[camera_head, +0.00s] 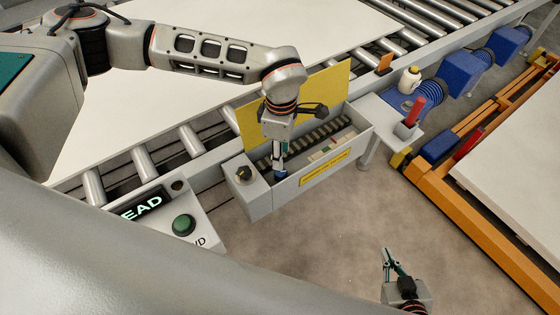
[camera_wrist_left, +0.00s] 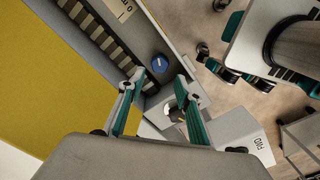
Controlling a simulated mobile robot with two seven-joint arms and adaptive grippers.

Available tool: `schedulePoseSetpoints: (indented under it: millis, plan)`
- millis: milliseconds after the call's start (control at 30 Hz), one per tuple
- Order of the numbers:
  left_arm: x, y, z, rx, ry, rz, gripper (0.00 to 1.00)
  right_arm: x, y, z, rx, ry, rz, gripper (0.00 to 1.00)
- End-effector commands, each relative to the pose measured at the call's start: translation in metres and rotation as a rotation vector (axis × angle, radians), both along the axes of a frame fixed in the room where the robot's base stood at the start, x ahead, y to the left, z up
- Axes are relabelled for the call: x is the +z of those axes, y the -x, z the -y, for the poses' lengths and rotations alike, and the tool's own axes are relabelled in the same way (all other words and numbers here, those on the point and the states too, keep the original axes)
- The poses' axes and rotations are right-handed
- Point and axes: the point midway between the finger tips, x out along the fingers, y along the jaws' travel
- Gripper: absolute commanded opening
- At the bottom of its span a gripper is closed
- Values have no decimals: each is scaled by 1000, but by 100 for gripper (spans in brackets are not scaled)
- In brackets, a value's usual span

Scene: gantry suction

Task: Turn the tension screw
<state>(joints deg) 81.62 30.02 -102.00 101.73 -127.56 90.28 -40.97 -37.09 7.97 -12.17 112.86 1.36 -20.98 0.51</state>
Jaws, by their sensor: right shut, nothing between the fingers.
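A blue round screw head (camera_head: 280,174), which looks like the tension screw, sits inside the left end of an open grey box (camera_head: 262,202). It also shows in the left wrist view (camera_wrist_left: 159,63), between and just beyond my left fingertips. My left gripper (camera_head: 278,158) points down into the box from above. Its fingers (camera_wrist_left: 161,76) are apart and nothing is held. Whether a fingertip touches the screw I cannot tell. My right gripper (camera_head: 390,260) is shut and empty, low over the floor at the lower right, away from the box.
A raised yellow lid (camera_head: 335,88) stands behind the box, and a toothed belt (camera_head: 318,135) runs inside. A black knob (camera_head: 243,173) sits on the box's left end. A panel with a green button (camera_head: 184,225) is at its left. A red-handled item (camera_head: 415,112) stands right.

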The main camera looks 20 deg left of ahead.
Motion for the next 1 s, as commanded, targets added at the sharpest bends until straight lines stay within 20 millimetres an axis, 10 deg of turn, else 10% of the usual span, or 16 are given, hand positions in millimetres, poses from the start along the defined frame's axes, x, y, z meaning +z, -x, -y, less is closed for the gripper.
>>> schedulePoseSetpoints:
  millis: [600,1000]
  plan:
    - [-74,1,0,-30,0,-4,34,0,4,0,1,3,-16,0]
    - [-81,1,0,-29,-1,-2,29,6,1,0,0,1,-4,0]
